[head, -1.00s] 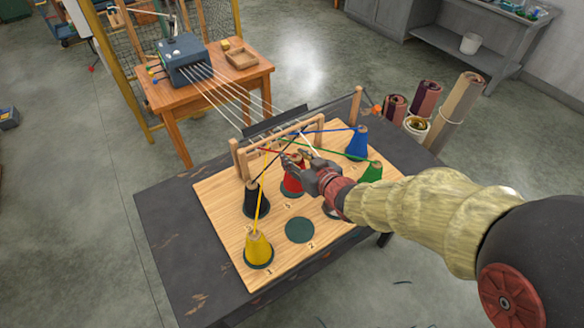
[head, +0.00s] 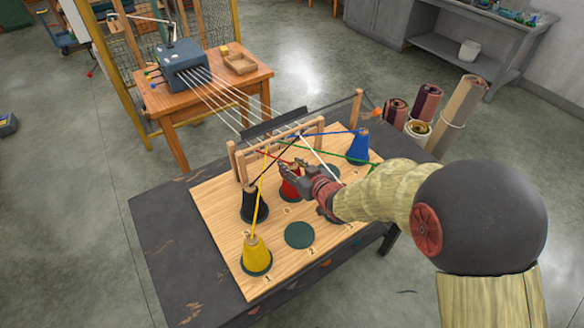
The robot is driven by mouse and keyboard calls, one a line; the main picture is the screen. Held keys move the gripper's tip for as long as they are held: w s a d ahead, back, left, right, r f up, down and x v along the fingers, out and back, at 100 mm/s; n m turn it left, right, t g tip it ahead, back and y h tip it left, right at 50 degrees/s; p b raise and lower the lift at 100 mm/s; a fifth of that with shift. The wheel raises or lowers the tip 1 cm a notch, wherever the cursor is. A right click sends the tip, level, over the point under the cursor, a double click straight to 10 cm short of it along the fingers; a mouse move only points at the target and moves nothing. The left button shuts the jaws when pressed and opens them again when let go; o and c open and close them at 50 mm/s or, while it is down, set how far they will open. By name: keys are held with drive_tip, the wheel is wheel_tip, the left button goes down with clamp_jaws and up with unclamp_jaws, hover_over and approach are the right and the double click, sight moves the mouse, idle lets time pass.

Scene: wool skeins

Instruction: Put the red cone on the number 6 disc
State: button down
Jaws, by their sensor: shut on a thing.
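The red cone (head: 289,190) stands upright on the wooden board, in the middle of the picture, with a red thread running from its top. My gripper (head: 287,172) is at the cone's upper part and shut on it. The cone still appears to be down at board level. A dark green disc (head: 299,235) lies bare in front of it, beside the number 2. I cannot make out a number 6; my gripper and forearm hide the right part of the board, including whatever disc is there.
A yellow cone (head: 257,258) stands front left, a black cone (head: 254,205) behind it and a blue cone (head: 358,147) at the back right. Coloured threads run from a wooden frame (head: 237,160) at the board's back edge. My arm covers the right side.

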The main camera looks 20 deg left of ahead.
drive_tip(key=c, duration=1.3)
unclamp_jaws()
drive_tip(key=shift+f, duration=0.1)
drive_tip(key=shift+o, duration=0.2)
drive_tip(key=shift+r, duration=0.2)
drive_tip(key=p+v, duration=0.3)
drive_tip(key=v, duration=0.9)
drive_tip(key=shift+d+f, duration=0.1)
drive_tip(key=shift+f, duration=0.05)
